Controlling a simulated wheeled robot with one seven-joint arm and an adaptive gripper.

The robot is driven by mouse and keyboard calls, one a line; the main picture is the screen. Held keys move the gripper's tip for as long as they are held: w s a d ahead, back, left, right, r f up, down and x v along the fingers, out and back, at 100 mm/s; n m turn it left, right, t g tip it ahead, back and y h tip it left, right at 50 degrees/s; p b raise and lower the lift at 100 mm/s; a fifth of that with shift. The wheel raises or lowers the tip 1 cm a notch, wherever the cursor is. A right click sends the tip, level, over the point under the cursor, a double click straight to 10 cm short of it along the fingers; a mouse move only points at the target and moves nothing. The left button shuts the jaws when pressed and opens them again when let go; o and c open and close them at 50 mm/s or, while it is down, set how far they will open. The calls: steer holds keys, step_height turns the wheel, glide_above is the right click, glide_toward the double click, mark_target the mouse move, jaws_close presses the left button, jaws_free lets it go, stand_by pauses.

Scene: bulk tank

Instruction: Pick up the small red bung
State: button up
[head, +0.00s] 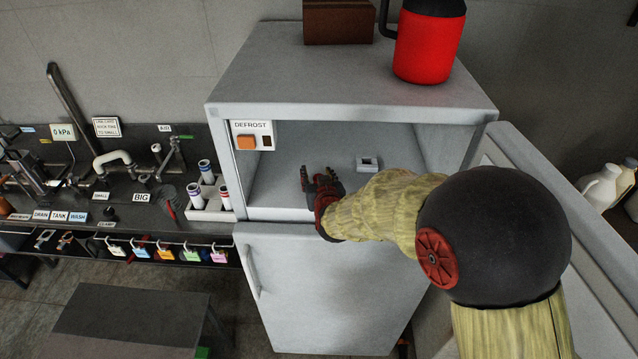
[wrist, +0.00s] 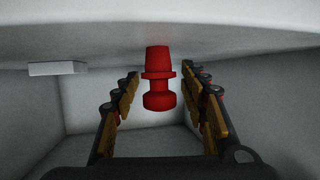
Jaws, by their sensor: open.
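The small red bung (wrist: 160,80) shows in the middle of the wrist view, with a flanged middle and a rounded end. One end meets the pale surface at the top of that picture, which looks like the compartment floor seen upside down. My gripper (head: 319,176) is open inside the upper compartment (head: 270,190) of the grey cabinet. In the wrist view its two fingers stand on either side of the bung, with visible gaps. I cannot tell how far the bung lies between or beyond the fingertips. In the head view I cannot make out the bung near my gripper.
A small grey block with a square hole (head: 368,164) sits on the compartment floor right of my gripper; it also shows in the wrist view (wrist: 57,68). Compartment walls surround my gripper. A red jug (head: 428,45) and brown box (head: 338,22) stand on top. An open door (head: 545,190) is at right.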

steer(key=shift+w+a+f, duration=0.1)
steer(key=shift+w+f, duration=0.15)
steer(key=shift+w, duration=0.35)
steer(key=c, duration=1.1)
jaws_close()
